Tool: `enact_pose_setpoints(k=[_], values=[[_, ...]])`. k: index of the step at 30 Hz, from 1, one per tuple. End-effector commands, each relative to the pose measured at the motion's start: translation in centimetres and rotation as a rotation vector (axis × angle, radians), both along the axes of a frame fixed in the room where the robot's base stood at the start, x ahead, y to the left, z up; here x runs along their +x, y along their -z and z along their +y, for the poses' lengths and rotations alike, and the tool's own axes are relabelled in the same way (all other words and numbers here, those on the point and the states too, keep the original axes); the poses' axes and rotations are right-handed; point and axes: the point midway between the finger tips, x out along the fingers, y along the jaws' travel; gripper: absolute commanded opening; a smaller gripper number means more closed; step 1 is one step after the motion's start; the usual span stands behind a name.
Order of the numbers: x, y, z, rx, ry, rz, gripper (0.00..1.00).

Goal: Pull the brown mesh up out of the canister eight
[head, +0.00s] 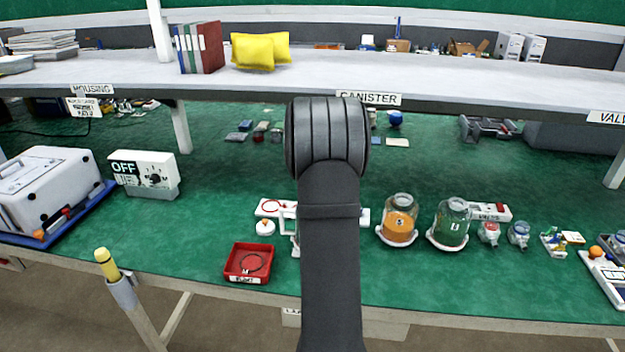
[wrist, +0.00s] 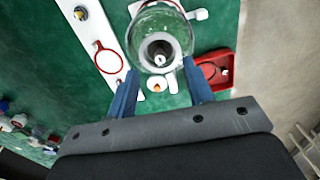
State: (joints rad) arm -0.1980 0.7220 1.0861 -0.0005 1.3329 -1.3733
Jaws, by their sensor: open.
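A clear round glass canister (wrist: 179,27) stands below my gripper in the wrist view, seen from above. A dark, roughly cylindrical part (wrist: 160,50) shows inside it; I cannot tell whether it is the brown mesh. No number can be read on this canister. My gripper (wrist: 159,68) is open, with its two blue fingers on either side of the canister's near part; contact cannot be told. In the head view my arm hides the gripper and this canister. An orange-filled jar (head: 399,232) and a green-looking jar (head: 451,232) stand to the right; their labels are too small to read surely.
A red tray (head: 232,277) holding a dark ring lies left of my arm. A white strip with a red ring (wrist: 107,58) lies beside the canister. A white OFF box (head: 150,170) stands at left. A shelf (head: 240,87) spans the back. Green bench top (head: 210,215) is clear left of the tray.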

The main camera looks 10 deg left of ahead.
Motion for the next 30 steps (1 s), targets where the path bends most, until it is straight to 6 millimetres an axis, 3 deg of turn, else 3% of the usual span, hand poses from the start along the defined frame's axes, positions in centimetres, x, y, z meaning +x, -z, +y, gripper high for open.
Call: enact_pose_setpoints(k=[21,30], values=[[-0.2,5.7,0.0,-0.001,0.001,0.01,0.47],[-0.1,6.2,0.0,-0.001,0.001,0.006,0.47]])
